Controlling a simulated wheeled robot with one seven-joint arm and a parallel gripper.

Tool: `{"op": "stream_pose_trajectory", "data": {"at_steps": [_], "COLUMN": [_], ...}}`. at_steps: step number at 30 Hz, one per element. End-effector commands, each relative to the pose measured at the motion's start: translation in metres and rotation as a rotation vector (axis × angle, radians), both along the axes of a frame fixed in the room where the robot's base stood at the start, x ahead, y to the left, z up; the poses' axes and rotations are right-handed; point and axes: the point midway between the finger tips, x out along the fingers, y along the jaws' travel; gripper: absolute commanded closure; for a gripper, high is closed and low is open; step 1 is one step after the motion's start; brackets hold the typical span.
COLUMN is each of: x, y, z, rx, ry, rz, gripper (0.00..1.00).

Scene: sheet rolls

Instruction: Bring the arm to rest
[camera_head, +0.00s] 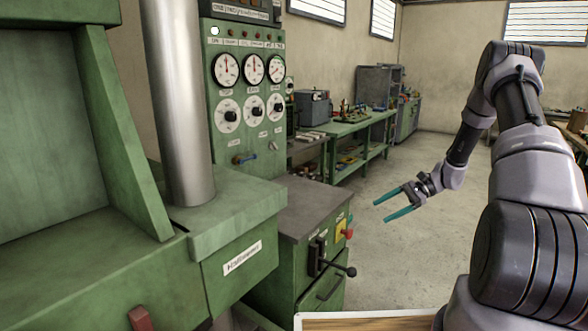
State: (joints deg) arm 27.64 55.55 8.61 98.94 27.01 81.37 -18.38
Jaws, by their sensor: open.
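My gripper (386,207) has two teal fingers that are spread apart with nothing between them. It hangs in the air over the open floor, pointing left, to the right of the green control cabinet (300,225). My grey and black arm (522,165) reaches up on the right side and bends down toward the gripper. The gripper appears apart from the cabinet.
A green machine with a steel column (178,100) fills the left. A panel with gauges (248,95) stands behind. The cabinet has a black lever (340,268) and a red knob (347,233). A green workbench (360,135) is farther back. The concrete floor (400,260) is clear.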

Motion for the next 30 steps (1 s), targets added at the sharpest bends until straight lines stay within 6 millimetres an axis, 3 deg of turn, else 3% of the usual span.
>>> {"op": "stream_pose_trajectory", "data": {"at_steps": [1, 3, 8, 15, 24, 30], "x": [-0.002, -0.008, -0.027, -0.071, -0.144, -0.199], "y": [0.004, 0.009, 0.021, 0.038, 0.053, 0.058], "z": [0.027, 0.056, 0.120, 0.207, 0.291, 0.330], "rx": [-0.051, -0.115, -0.260, -0.466, -0.699, -0.832], "ry": [-0.034, -0.073, -0.169, -0.332, -0.562, -0.731], "rz": [0.033, 0.074, 0.156, 0.250, 0.319, 0.336], "gripper": [0.22, 0.22, 0.22, 0.22, 0.22, 0.22]}}
